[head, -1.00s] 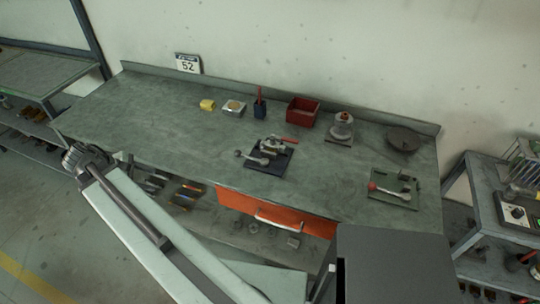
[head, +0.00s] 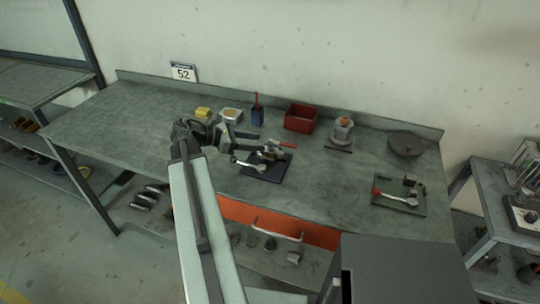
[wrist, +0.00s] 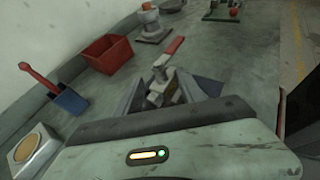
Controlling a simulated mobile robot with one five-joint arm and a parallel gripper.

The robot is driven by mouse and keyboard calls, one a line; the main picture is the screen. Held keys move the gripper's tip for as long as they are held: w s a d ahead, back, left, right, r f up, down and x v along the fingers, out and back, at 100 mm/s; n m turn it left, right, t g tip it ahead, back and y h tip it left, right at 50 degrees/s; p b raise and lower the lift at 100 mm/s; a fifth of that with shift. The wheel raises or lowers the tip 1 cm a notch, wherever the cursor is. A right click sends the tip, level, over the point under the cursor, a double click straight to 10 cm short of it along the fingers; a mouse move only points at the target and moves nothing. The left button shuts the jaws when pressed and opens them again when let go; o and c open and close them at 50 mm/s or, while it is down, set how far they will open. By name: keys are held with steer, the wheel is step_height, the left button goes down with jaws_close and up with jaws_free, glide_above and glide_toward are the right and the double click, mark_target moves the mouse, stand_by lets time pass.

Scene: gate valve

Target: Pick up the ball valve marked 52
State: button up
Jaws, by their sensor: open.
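A small metal valve with a red lever (head: 284,145) sits on a dark mat (head: 268,177) in the middle of the bench. In the wrist view the valve (wrist: 158,82) stands ahead of my gripper, between its finger lines, with its red lever pointing away. My gripper (head: 247,146) is open and empty, reaching in from the left just beside the valve; I cannot tell whether it touches. My gripper partly hides the mat and valve.
Behind are a yellow block (head: 203,112), a blue cup (head: 257,116), a red bin (head: 301,118), a grey device (head: 342,132) and a round dark plate (head: 406,145). A green mat (head: 399,198) with a red-knobbed lever lies right. The bench's left end is clear.

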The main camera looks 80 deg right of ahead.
mark_target(266, 150)
steer(key=b+x, duration=0.1)
steer(key=x, duration=0.1)
steer(key=b+x, duration=0.1)
steer(key=x, duration=0.1)
steer(key=shift+d+f, duration=0.1)
steer(key=shift+f, duration=0.4)
steer(key=shift+s+d, duration=0.1)
steer(key=shift+s, duration=0.15)
steer(key=shift+r, duration=0.1)
jaws_close()
steer(key=shift+w, duration=0.1)
stand_by(0.4)
